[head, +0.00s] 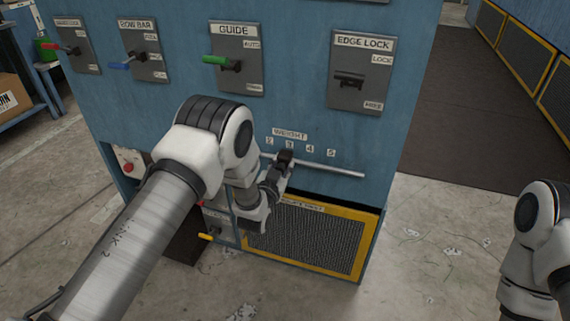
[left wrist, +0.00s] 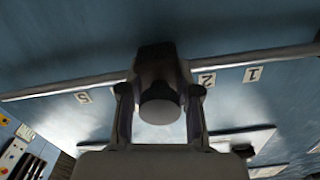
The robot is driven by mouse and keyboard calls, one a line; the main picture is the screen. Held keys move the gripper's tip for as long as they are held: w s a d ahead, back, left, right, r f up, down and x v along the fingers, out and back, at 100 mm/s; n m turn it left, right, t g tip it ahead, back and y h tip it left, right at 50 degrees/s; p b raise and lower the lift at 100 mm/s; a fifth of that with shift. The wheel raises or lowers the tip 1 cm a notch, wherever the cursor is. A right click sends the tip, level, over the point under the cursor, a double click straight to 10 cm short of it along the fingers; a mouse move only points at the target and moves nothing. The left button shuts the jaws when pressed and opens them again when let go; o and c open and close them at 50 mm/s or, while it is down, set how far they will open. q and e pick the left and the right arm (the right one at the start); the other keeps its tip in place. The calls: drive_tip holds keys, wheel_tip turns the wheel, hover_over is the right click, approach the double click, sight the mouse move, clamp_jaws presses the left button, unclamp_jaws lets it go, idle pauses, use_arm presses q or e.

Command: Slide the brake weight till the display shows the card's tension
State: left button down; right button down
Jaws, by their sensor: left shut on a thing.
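The brake weight (head: 286,156) is a dark block on a pale horizontal rail (head: 335,169) under the WEIGHT label (head: 290,134). In the head view it sits just below the number 3. My left gripper (head: 279,168) is shut on it. In the left wrist view the weight (left wrist: 158,85) shows a round grey knob end between the two fingers (left wrist: 160,112). The numbers 1, 2 and 5 show there; the weight and gripper hide the stretch between 2 and 5. I see neither the display nor the card. My right arm shows at the right edge, its gripper out of frame.
Above the rail are levers marked BOW BAR (head: 139,49), GUIDE (head: 234,58) and EDGE LOCK (head: 361,73). A yellow-framed mesh panel (head: 310,240) lies below. A red button (head: 128,167) is at the lower left. The rail's right end is free.

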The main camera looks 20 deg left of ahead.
sight(270, 151)
use_arm(q)
drive_tip(key=a, duration=0.5)
drive_tip(key=shift+w+a, duration=0.15)
drive_tip(key=shift+a, duration=0.1)
drive_tip(key=c, duration=0.8)
unclamp_jaws()
drive_tip(key=s, duration=1.2)
drive_tip(key=shift+a, duration=0.15)
